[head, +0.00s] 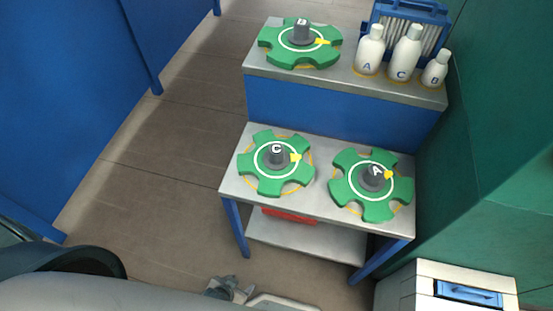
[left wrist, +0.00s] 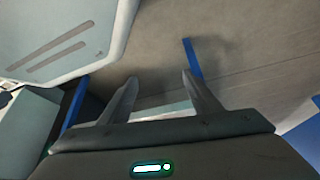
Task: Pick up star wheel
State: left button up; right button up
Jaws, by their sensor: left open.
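Three green star wheels with grey hubs stand on a stepped bench in the head view. Star wheel B (head: 275,48) is on the upper shelf at the left. Star wheel C (head: 262,180) is on the lower shelf at the left, and star wheel A (head: 375,208) is on the lower shelf at the right. My left gripper (head: 229,290) is low at the bottom of the head view, in front of the bench and apart from the wheels. In the left wrist view its two fingers (left wrist: 160,92) are spread, with nothing between them. My right gripper is not in view.
White bottles A (head: 369,54), C (head: 404,58) and B (head: 435,71) stand on the upper shelf at the right, before a blue crate (head: 425,14). A red item (head: 288,216) lies beneath the lower top. A white cabinet (head: 430,285) stands at the lower right. Open floor (head: 160,170) lies left.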

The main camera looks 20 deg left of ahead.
pick_arm(q)
jog(key=w+r, duration=0.9)
jog(key=r, duration=0.1)
notch_tip(320, 180, up, 39)
jog(key=m+g+h+p, duration=0.2)
jog(key=m+h, duration=0.2)
jog(key=m, duration=0.5)
send_over(268, 191)
jog(key=w+d, duration=0.1)
jog(key=shift+w+d+r, duration=0.1)
jog(key=shift+r, duration=0.1)
jog(key=w+a+r+m, duration=0.1)
jog(key=w+a+r, duration=0.2)
jog(key=r, duration=0.2)
jog(key=w+a+r+m+g+y, duration=0.1)
jog(key=w+a+r, duration=0.3)
jog(key=r, duration=0.2)
jog(key=shift+w+a+g, duration=0.2)
jog(key=shift+a+g, duration=0.1)
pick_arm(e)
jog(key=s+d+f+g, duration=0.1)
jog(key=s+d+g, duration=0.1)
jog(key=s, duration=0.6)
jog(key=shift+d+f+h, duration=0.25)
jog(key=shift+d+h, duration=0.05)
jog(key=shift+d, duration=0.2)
